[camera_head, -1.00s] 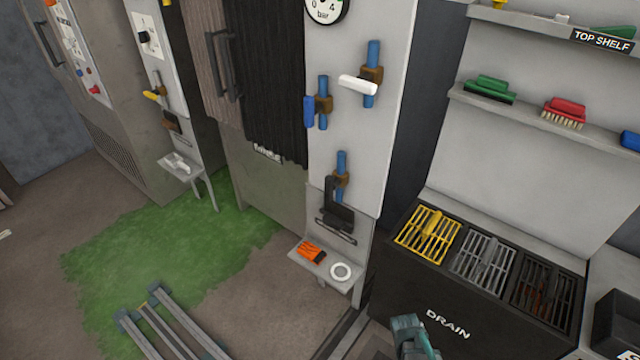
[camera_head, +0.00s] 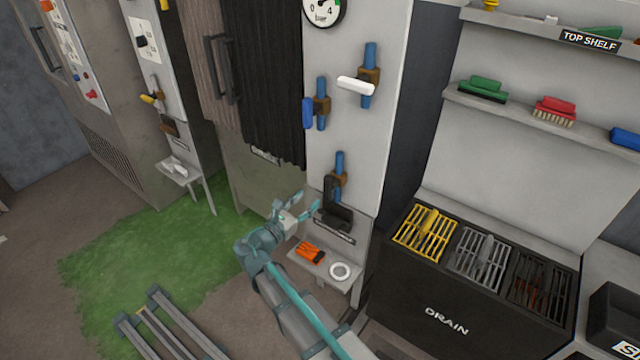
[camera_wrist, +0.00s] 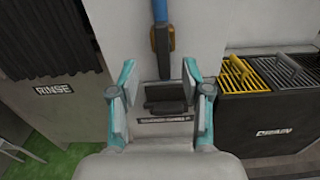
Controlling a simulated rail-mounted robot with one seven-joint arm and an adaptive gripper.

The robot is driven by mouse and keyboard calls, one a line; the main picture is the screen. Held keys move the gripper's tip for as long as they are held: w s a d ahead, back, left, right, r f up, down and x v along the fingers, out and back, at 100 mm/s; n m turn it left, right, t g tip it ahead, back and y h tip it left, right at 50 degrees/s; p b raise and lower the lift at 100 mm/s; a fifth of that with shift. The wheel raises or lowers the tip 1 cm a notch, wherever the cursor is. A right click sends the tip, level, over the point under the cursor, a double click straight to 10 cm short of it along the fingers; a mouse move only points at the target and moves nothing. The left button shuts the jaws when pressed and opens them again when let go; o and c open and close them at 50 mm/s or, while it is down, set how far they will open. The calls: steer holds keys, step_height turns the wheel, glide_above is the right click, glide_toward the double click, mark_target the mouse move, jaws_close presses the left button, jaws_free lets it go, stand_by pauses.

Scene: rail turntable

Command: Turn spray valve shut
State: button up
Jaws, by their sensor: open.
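Three valves with brown bodies on blue pipes are on the pale panel (camera_head: 345,130): one with a white lever (camera_head: 356,86) lying crosswise, one with a blue lever (camera_head: 307,112) upright, and a lower one with a black lever (camera_head: 329,188) hanging down. I cannot read which is the spray valve. My gripper (camera_head: 303,205) is open and empty, just left of the lower valve. In the wrist view its fingers (camera_wrist: 159,72) are spread, with the black lever (camera_wrist: 162,65) between and beyond them. I see no contact.
A black holder (camera_head: 337,218) sits below the lower valve. A small shelf (camera_head: 326,268) under it holds an orange brush-like item (camera_head: 310,252) and a white ring (camera_head: 340,271). A drain unit (camera_head: 447,290) stands right; a dark curtain (camera_head: 262,80) hangs left. A gauge (camera_head: 323,10) is above.

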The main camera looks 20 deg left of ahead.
mark_target(325, 185)
steer(key=shift+n, duration=0.3)
steer(key=p+x, duration=0.2)
steer(key=x, duration=0.9)
steer(key=shift+d+f, duration=0.1)
steer(key=shift+d, duration=0.05)
jaws_close()
